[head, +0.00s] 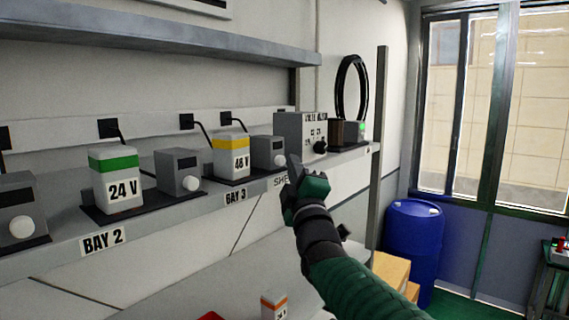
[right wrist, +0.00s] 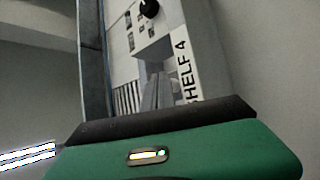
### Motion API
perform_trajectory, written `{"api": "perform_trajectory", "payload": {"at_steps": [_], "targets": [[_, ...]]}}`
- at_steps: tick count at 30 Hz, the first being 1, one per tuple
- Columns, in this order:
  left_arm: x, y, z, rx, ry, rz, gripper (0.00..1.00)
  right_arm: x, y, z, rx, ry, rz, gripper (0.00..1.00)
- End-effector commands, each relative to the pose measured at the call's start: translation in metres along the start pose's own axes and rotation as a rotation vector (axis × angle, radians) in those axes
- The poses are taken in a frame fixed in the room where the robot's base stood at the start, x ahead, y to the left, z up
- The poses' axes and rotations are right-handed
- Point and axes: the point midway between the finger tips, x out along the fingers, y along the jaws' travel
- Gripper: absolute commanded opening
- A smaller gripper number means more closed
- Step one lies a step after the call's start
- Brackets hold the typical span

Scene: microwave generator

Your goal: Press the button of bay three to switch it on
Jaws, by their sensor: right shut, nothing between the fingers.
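The BAY 3 label (head: 236,196) is on the shelf edge in the head view. Above it a white 48 V battery (head: 231,158) with a yellow band stands on a dark tray. Right of the battery is a grey box (head: 262,150) with a dark display and a round white button (head: 280,160). My right gripper (head: 293,165) is shut and empty. In the picture its tips are just right of that button; I cannot tell whether they touch anything. My left gripper is out of view.
Bay 2 holds a green-banded 24 V battery (head: 117,182) and a similar grey box (head: 180,172). A grey box with a black knob (head: 320,147) stands behind my right gripper. An upper shelf (head: 150,35) overhangs. A blue barrel (head: 412,240) stands on the floor at right.

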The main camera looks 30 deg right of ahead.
Motion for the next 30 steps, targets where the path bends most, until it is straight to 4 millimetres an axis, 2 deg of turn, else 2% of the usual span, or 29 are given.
{"api": "perform_trajectory", "payload": {"at_steps": [30], "targets": [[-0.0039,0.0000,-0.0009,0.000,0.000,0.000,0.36,0.0088,-0.0061,-0.0065,0.000,0.001,0.000,0.00]]}}
